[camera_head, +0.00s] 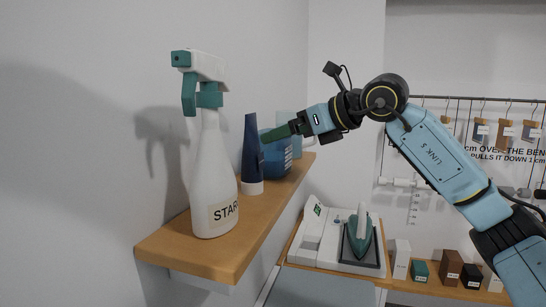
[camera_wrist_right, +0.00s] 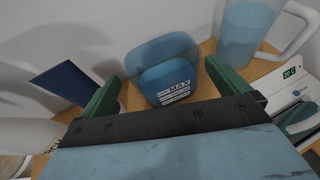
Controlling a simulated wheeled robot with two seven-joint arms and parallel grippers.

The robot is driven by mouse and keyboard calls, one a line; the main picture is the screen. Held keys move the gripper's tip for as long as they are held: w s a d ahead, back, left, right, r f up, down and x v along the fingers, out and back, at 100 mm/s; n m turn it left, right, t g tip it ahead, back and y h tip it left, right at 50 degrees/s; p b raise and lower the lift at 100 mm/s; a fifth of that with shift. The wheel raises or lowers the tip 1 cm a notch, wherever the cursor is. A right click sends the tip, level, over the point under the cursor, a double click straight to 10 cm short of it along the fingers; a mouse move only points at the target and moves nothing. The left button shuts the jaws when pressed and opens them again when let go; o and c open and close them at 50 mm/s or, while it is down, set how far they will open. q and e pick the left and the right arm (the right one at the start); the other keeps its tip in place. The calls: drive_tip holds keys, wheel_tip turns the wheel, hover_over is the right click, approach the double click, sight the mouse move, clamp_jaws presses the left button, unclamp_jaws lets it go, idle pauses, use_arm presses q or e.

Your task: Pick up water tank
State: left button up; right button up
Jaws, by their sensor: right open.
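The water tank, a blue container with a white label reading MAX (camera_wrist_right: 168,72), stands on the wooden shelf. In the head view the tank (camera_head: 279,160) is partly hidden behind the dark blue cone-shaped bottle and my right gripper. My right gripper (camera_head: 268,136) reaches in from the right at the height of the tank's top. In the right wrist view its green fingers are open (camera_wrist_right: 161,74), one on each side of the tank in the picture. No contact with the tank can be made out. My left gripper is not in view.
The dark blue bottle (camera_head: 252,155) stands close beside the tank, with a white spray bottle (camera_head: 212,170) nearer on the shelf (camera_head: 190,250). A translucent blue jug (camera_wrist_right: 248,32) stands beyond the tank. A teal iron (camera_head: 361,235) rests on its station below.

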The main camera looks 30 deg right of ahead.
drive_tip(key=p+x, duration=0.1)
drive_tip(key=x, duration=0.4)
drive_tip(key=shift+w+d, duration=0.1)
drive_tip(key=shift+w, duration=0.1)
drive_tip(key=shift+s, duration=0.1)
drive_tip(key=shift+c, duration=0.4)
drive_tip(key=c, duration=0.9)
drive_tip(key=shift+r, duration=0.15)
